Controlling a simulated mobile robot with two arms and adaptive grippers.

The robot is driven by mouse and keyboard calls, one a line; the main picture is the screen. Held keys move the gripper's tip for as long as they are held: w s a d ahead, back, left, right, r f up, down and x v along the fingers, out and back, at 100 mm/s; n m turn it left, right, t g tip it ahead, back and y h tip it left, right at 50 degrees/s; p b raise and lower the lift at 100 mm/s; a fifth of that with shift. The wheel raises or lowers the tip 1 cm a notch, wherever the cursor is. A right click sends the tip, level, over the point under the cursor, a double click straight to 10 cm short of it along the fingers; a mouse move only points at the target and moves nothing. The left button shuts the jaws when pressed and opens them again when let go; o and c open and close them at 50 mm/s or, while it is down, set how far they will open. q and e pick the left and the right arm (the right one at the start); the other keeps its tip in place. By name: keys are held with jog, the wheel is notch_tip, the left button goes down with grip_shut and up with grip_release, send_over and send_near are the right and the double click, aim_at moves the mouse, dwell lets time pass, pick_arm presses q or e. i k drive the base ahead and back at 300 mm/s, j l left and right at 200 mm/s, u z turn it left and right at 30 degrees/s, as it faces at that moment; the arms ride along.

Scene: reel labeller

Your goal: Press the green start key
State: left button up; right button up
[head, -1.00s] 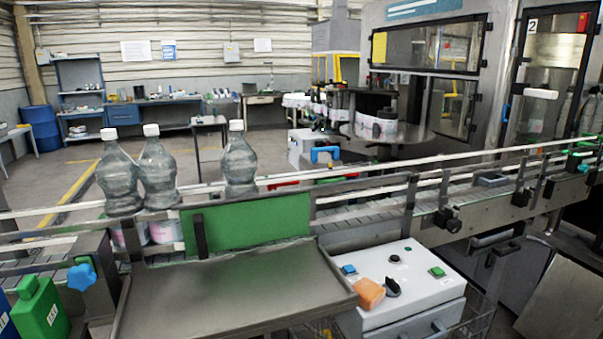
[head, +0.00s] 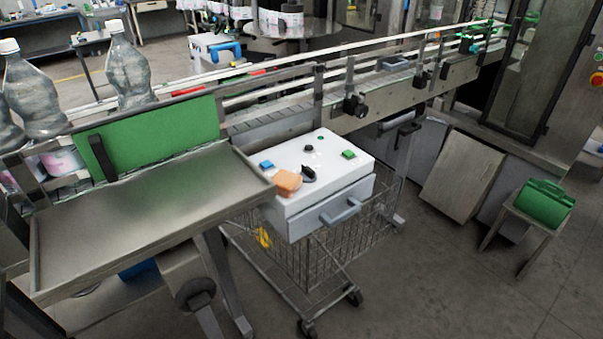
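The green start key (head: 348,154) is a small square button at the right of the sloping top of a white control box (head: 330,175). The same top carries a blue key (head: 267,165), a black round knob (head: 309,148), a small green round spot (head: 321,138) and a black rotary switch (head: 308,173). An orange block (head: 287,181) lies on the box beside the switch. The green key is uncovered. Neither of my grippers is in view.
The box sits on a wire cart (head: 325,250) with wheels. A steel tray (head: 140,215) stands to its left. The conveyor rail (head: 400,88) runs behind it. Bottles (head: 128,70) stand at left. A green bin (head: 545,202) on a stand is right; floor between is clear.

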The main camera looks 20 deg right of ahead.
aim_at(348, 153)
jog(key=i+l+z, duration=0.25)
jog(key=i+z, duration=0.6)
jog(key=i, duration=0.15)
jog(key=l+u, duration=0.45)
jog(key=l, duration=1.85)
